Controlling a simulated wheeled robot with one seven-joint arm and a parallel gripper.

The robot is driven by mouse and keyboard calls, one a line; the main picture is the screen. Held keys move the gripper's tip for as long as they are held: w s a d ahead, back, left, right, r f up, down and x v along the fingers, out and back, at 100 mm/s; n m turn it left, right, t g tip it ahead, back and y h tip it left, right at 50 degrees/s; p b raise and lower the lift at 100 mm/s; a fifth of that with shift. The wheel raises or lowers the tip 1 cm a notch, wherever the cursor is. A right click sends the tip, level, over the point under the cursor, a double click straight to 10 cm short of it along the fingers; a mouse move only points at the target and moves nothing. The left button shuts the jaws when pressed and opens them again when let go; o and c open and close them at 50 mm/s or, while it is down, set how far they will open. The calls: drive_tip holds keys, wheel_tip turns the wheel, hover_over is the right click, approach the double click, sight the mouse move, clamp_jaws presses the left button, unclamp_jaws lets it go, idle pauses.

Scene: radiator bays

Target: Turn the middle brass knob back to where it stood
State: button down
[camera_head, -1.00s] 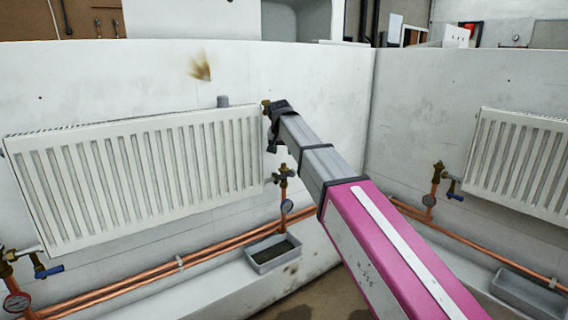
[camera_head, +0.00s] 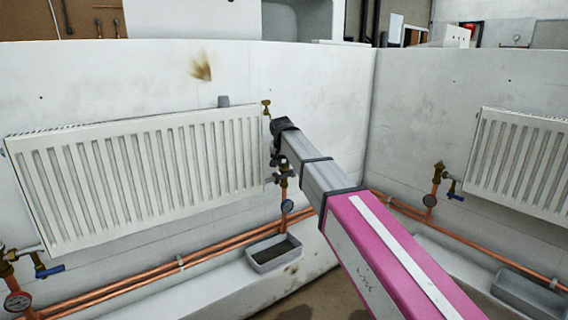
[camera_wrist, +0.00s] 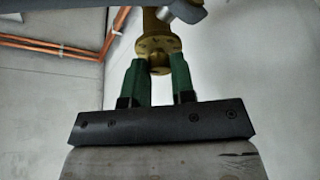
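In the wrist view a brass knob (camera_wrist: 159,45) with a round, marked flange and a short stub is at top centre, just ahead of my gripper (camera_wrist: 160,62). My two green fingers stand apart, one on each side of the stub. I see a gap between them and cannot tell whether they touch the brass. In the head view my gripper (camera_head: 279,158) is low beside the middle radiator's right end, at the brass valve (camera_head: 284,170), which it partly hides. Another small brass fitting (camera_head: 266,106) shows at the radiator's top right corner.
The white radiator (camera_head: 140,175) is left of my arm. Below are copper pipes (camera_head: 130,285), a pressure gauge (camera_head: 287,206) and a grey tray (camera_head: 273,254). More brass valves show at the left (camera_head: 8,262) and right (camera_head: 438,172).

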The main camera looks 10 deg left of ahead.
drive_tip(key=shift+n, duration=0.3)
